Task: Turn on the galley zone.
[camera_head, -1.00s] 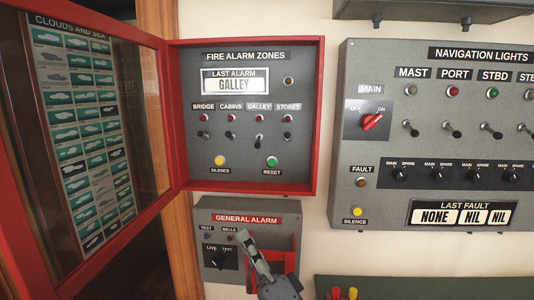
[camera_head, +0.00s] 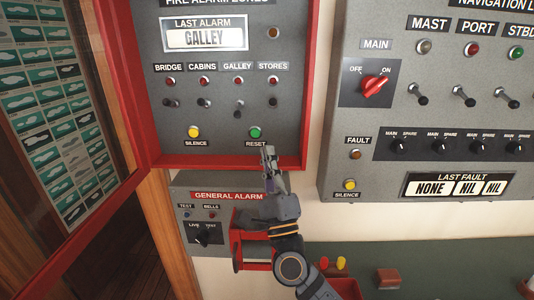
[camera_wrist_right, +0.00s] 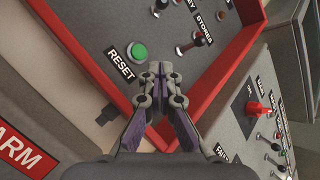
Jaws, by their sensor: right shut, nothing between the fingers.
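The fire alarm zones panel (camera_head: 215,142) is in an open red-framed box. Its galley toggle switch (camera_head: 238,110) is third in the row, under the GALLEY label, and its lever hangs lower than its neighbours'. In the right wrist view a toggle at the top edge (camera_wrist_right: 160,6) appears to be the galley one, partly cut off. My right gripper (camera_head: 267,152) is shut and empty, just below the green reset button (camera_head: 255,132) at the box's lower edge. In the right wrist view its closed tips (camera_wrist_right: 160,70) lie beside that button. My left gripper is out of view.
The box's red rim (camera_head: 230,160) stands out around the panel. Its open glazed door (camera_head: 125,190) is at the left. The stores toggle (camera_head: 272,102) is right of galley. The silence button (camera_head: 193,132) is lower left. The navigation lights panel (camera_head: 440,110) is to the right.

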